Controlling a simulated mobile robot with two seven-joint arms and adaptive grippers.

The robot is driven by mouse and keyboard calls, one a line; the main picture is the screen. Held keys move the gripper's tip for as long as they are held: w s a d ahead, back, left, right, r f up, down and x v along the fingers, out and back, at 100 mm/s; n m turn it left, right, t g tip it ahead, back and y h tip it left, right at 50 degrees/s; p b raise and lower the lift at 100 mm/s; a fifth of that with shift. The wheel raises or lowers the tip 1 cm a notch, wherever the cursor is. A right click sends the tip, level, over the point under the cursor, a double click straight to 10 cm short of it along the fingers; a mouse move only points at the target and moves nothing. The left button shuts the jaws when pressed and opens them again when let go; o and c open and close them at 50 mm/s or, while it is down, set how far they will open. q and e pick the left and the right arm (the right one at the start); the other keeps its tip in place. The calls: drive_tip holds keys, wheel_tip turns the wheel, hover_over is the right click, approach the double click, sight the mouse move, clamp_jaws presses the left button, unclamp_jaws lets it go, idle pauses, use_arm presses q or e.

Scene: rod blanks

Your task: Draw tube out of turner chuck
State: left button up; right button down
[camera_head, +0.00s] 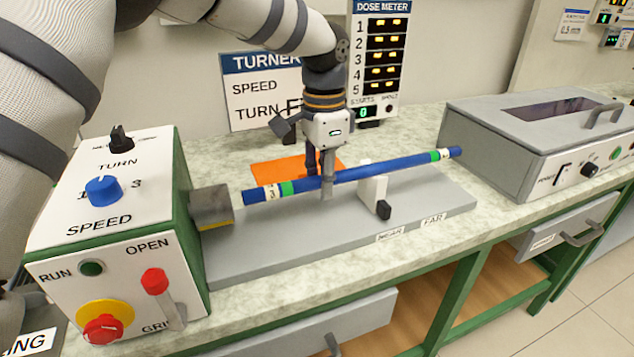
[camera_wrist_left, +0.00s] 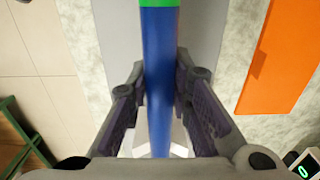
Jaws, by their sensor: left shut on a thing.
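A blue tube (camera_head: 393,165) with green and white bands near both ends lies roughly level above the grey turner bed. My left gripper (camera_head: 327,185) comes down from above and is shut on the tube near its middle. The left wrist view shows the tube (camera_wrist_left: 160,75) between its two fingers (camera_wrist_left: 160,115). The turner chuck (camera_head: 211,206) is a grey block on the green-sided turner box (camera_head: 112,190). The tube's left end shows outside the chuck, with a gap between them. A white rest (camera_head: 372,188) stands under the tube to the right of the gripper. My right gripper is not in view.
The turner has a blue speed knob (camera_head: 102,190), a red-topped grip lever (camera_head: 156,283) and a red stop button (camera_head: 103,327). An orange mat (camera_head: 268,172) lies behind the tube. A grey box with a lid handle (camera_head: 530,140) stands right of the tube's far end.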

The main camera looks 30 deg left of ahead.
use_arm(q)
drive_tip(key=shift+w+r, duration=0.1)
drive_tip(key=shift+r+p, duration=0.5)
drive_tip(key=shift+r, duration=3.95)
